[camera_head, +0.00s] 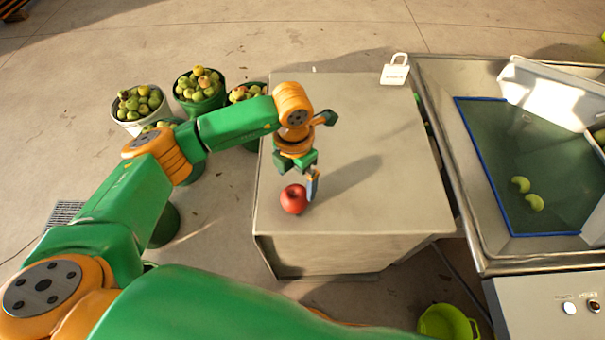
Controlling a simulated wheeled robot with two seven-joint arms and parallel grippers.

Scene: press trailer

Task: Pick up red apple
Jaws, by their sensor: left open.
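A red apple (293,199) sits on the grey table (400,210), near its front left part. My left gripper (300,186) is directly over and beside the apple, pointing down. It is open. One finger shows at the apple's right side, and the other is hidden or hard to make out. I cannot tell whether a finger touches the apple. My right gripper is not in view.
Buckets of green apples, one white (140,121) and others green (200,107), stand on the floor left of the table. A metal press trailer (465,200) with a blue-edged green tray stands at the right.

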